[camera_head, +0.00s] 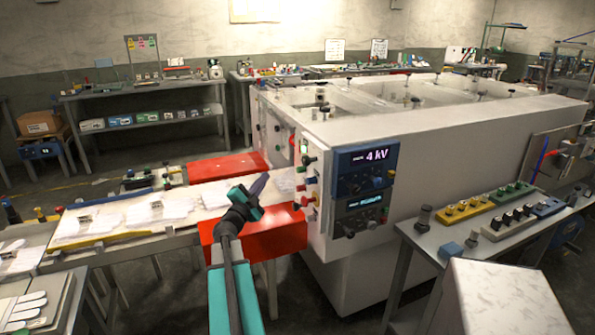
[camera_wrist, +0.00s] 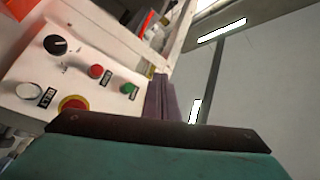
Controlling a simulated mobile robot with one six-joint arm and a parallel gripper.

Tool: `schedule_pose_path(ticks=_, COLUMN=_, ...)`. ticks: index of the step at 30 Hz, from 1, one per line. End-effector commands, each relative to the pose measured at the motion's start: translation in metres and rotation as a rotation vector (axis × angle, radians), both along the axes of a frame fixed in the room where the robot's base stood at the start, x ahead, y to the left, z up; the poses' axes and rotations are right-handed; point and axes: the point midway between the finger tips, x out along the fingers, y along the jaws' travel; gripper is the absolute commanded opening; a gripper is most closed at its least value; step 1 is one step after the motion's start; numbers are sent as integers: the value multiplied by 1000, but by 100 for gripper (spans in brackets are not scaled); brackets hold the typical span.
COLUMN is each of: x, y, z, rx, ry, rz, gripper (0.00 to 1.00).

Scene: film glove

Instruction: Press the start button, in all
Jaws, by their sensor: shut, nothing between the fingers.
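The green button (camera_wrist: 127,88), likely the start button, is on a white control panel (camera_wrist: 113,95) in the wrist view; its label is too small to read. A red button (camera_wrist: 96,71) sits left of it. My gripper (camera_wrist: 160,78) shows its purple fingers shut together with nothing between them, just right of the green button in the picture. I cannot tell the depth gap. In the head view my gripper (camera_head: 264,178) is left of the white machine (camera_head: 455,140), apart from its button-covered end face.
The panel also has a black knob (camera_wrist: 55,45), a white button (camera_wrist: 28,90) and a red mushroom button (camera_wrist: 72,103). A red block (camera_head: 262,237) lies below my gripper. A side table (camera_head: 440,240) stands at right.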

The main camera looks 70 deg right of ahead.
Motion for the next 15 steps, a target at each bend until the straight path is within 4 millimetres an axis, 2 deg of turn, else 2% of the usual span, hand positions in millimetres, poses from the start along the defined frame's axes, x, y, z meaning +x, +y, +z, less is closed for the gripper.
schedule_pose_path(ticks=8, x=-2, y=-2, z=-1, rx=1, ry=1, rz=1, gripper=0)
schedule_pose_path(ticks=15, x=-13, y=-12, z=-1, rx=0, ry=1, rz=1, gripper=0)
